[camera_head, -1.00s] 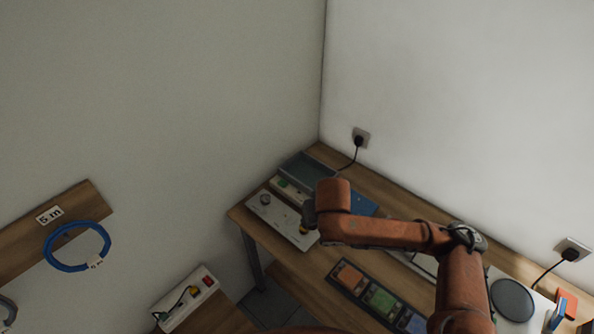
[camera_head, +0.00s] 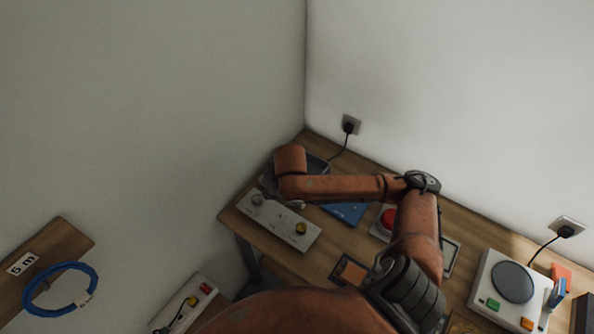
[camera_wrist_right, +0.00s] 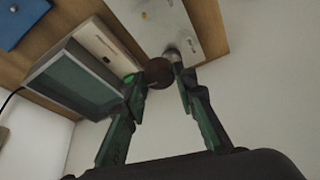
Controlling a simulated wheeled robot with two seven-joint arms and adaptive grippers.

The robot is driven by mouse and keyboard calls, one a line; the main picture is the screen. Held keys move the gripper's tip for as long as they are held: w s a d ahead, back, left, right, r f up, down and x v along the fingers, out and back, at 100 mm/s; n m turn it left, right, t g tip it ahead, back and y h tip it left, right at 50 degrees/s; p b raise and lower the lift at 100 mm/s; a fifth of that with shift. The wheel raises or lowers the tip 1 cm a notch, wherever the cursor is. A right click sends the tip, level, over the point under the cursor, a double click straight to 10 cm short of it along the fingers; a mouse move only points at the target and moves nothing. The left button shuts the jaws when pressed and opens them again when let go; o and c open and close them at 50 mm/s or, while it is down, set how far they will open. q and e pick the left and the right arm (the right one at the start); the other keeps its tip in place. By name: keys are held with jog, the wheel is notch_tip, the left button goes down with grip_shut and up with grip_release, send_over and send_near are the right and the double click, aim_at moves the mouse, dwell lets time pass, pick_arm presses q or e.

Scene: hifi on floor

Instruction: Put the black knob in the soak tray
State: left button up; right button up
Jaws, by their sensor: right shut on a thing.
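The black knob (camera_wrist_right: 158,73) shows as a dark round thing between the fingertips of my right gripper (camera_wrist_right: 159,80) in the right wrist view. The white panel (camera_head: 279,217) bears a silver knob (camera_head: 257,199) and a yellowish one (camera_head: 300,228). My left gripper is not in view.
A blue plate (camera_head: 345,213) and a red button (camera_head: 388,218) lie by my right arm. A white turntable unit (camera_head: 497,291) stands at the right. The workbench corner meets two walls.

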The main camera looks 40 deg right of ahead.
jog(key=s+d+p, duration=0.2)
jog(key=s+d, duration=0.1)
jog(key=d, duration=0.8)
jog(key=shift+n, duration=0.4)
jog(key=w+d+f, duration=0.4)
jog(key=w, duration=0.1)
jog(key=w+d+f+b, duration=0.1)
jog(key=w+d+f, duration=0.4)
jog(key=shift+f, duration=0.2)
jog(key=shift+w+d+f, duration=0.15)
jog(key=shift+d+f, duration=0.05)
jog(key=shift+f, duration=0.15)
jog(key=shift+d+f, duration=0.1)
jog(key=shift+f, duration=1.55)
jog(key=o, duration=0.9)
jog(key=shift+f, duration=0.1)
jog(key=shift+o, duration=0.2)
